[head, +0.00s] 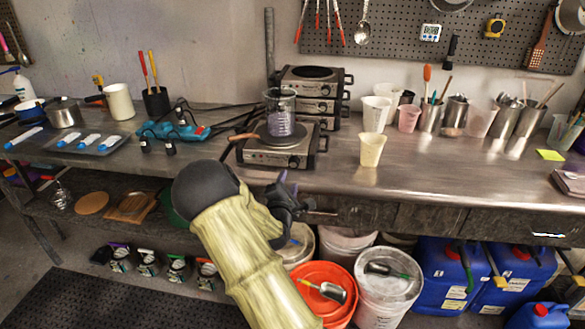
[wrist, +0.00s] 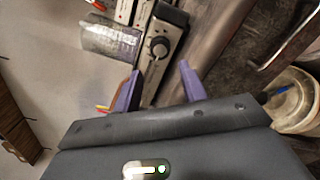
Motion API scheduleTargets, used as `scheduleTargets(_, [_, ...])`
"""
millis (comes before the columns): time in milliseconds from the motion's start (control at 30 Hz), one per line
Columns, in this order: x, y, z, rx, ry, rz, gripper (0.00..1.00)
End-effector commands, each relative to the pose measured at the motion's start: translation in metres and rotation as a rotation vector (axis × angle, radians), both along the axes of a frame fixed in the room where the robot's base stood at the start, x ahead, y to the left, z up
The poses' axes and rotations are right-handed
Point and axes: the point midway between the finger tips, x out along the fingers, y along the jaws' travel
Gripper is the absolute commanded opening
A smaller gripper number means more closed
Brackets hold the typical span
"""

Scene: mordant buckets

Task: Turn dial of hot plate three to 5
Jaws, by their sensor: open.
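A hot plate (head: 257,155) with a silver body stands at the front of the bench, a clear beaker (head: 281,115) on its round top. Its dial (head: 293,161) is on the front face; the dial's setting is too small to read. In the wrist view the dial (wrist: 160,47) is a round knob just beyond my fingertips, between their lines. My gripper (head: 291,188) is just in front of and below the hot plate's front. In the wrist view its purple fingers (wrist: 160,72) are apart and empty, not around the dial. I cannot read which plate is number three.
More hot plates (head: 312,90) are stacked behind. The bench edge and drawers (head: 370,217) lie close to my gripper. Buckets (head: 385,295) stand below. The bench front at right is mostly clear.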

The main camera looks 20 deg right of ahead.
Motion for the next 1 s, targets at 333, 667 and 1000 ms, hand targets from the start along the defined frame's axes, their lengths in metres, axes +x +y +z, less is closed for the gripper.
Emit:
scheduleTargets(333, [0.048,-0.033,0.0,-0.001,-0.001,0.0,0.42])
scheduleTargets(667, [0.071,-0.048,0.0,-0.001,0.001,0.0,0.42])
scheduleTargets(1000, [0.071,-0.048,0.0,0.0,0.0,0.0,0.24])
